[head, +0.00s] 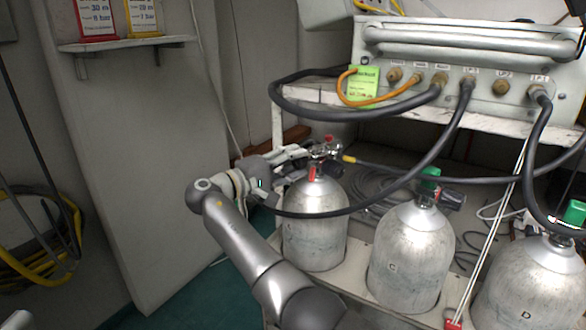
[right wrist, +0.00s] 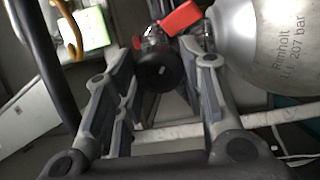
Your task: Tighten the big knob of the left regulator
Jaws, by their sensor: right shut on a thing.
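The left regulator (head: 326,150) sits on top of the left silver cylinder (head: 314,225), with small red parts around it. My right gripper (head: 306,154) reaches it from the left in the head view. In the right wrist view the big black round knob (right wrist: 158,73) lies between the two fingers of the right gripper (right wrist: 160,85), which is shut on it. The metal regulator body and a red part (right wrist: 181,18) show just behind the knob. In the head view the knob is hidden by the gripper. My left gripper is not in view.
Two more cylinders (head: 411,258) with green-topped valves stand to the right. Black hoses hang from the panel (head: 465,60), and one passes low across the left cylinder. A green tag (head: 363,86) hangs by an orange hose. A white wall shelf (head: 125,43) is at left.

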